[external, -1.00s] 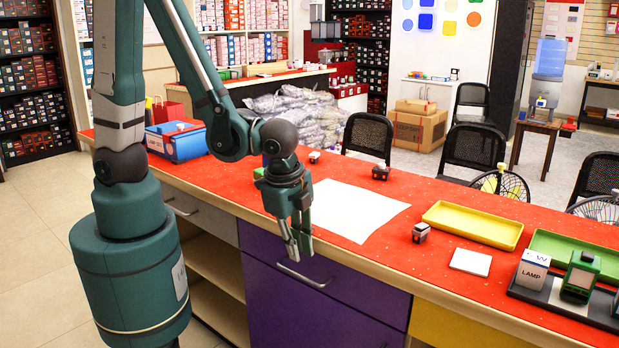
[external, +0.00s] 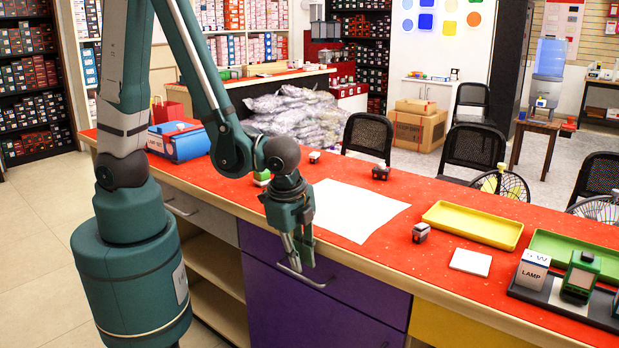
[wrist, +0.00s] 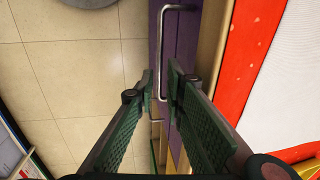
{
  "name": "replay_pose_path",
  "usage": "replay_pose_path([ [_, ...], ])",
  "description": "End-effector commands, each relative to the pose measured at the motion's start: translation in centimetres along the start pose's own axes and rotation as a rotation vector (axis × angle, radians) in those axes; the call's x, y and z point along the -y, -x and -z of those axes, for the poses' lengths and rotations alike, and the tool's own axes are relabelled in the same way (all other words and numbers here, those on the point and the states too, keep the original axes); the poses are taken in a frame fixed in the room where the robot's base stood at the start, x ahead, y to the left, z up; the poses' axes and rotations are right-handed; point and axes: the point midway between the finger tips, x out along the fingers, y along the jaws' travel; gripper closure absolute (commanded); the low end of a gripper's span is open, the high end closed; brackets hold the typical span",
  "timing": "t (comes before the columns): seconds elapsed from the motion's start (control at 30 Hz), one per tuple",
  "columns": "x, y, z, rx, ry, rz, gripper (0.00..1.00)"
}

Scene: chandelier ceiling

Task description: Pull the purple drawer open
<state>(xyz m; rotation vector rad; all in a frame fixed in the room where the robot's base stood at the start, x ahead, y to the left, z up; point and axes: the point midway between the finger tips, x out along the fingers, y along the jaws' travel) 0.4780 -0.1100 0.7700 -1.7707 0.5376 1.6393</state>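The purple drawer (external: 358,291) is in the counter front under the red top, and its face looks flush with the counter. Its silver bar handle (external: 317,283) stands out from the face; it also shows in the wrist view (wrist: 160,45), running lengthwise ahead of the fingers. In the wrist view my gripper (wrist: 161,80) is open, one fingertip on each side of the bar. I cannot tell whether either finger touches it.
The red counter top (external: 430,198) overhangs just above the drawer. A white sheet (external: 350,208), a yellow tray (external: 473,224) and small items lie on it. A grey drawer (external: 200,215) is to the left. The tiled floor (wrist: 75,60) before the counter is clear.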

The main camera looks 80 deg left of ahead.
Motion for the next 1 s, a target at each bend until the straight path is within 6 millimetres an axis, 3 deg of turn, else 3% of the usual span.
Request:
replay_pose_path([
  [0.4,0.0,-3.4,0.0,0.000,0.001,0.000,0.87],
  [0.9,0.0,-3.9,0.0,0.000,0.000,0.000,0.87],
  [1.0,0.0,-3.9,0.0,0.000,0.000,0.000,0.99],
])
